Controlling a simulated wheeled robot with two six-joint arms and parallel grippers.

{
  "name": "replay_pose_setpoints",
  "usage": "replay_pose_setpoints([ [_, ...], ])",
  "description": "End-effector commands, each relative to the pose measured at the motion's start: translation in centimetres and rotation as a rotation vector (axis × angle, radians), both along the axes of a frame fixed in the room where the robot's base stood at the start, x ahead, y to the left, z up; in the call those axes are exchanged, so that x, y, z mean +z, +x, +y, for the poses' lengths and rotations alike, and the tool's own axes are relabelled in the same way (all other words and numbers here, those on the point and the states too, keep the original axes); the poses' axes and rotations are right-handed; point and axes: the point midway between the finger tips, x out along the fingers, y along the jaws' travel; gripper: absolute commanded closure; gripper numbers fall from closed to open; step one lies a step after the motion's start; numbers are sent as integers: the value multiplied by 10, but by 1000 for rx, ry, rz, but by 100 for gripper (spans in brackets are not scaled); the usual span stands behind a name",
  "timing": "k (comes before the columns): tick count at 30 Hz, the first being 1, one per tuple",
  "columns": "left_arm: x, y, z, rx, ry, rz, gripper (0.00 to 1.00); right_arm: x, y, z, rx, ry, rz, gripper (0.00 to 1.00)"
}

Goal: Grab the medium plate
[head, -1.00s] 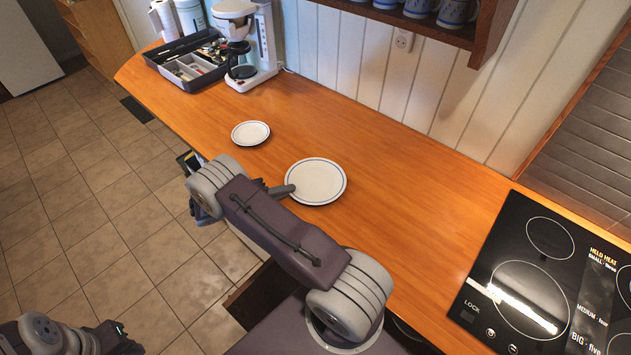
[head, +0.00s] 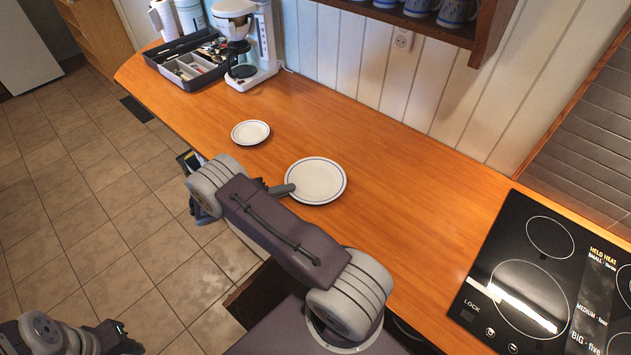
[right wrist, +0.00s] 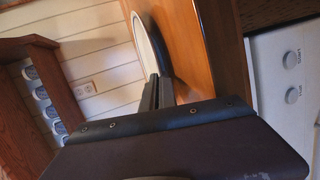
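The medium plate (head: 318,177), white with a blue ring, is on the wooden counter near its front edge. A smaller similar plate (head: 250,132) lies beyond it to the left. My right gripper (head: 284,190) is at the near left rim of the medium plate, one finger showing over the rim. In the right wrist view, the plate (right wrist: 142,42) appears nearly edge-on, its rim running down between the close fingertips (right wrist: 158,84), which look shut on it. My left gripper (head: 122,338) is low at the left, over the floor; its fingers are too unclear to read.
A grey utensil tray (head: 185,84) and a white coffee maker (head: 262,45) stand at the far left end of the counter (head: 400,190). A black cooktop (head: 505,230) is at the right. A shelf with mugs (head: 455,32) hangs above. The counter's middle is clear.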

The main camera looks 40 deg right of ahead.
Motion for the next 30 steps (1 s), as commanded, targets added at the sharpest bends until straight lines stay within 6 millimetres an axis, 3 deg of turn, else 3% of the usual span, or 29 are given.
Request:
replay_pose_setpoints([
  [23,0,0,0,0,0,0,64,2,0,0,0,0,0,100],
  [26,-2,0,0,0,0,0,64,9,1,0,0,0,-2,100],
  [30,-8,0,0,0,0,0,64,36,1,0,0,0,-6,100],
])
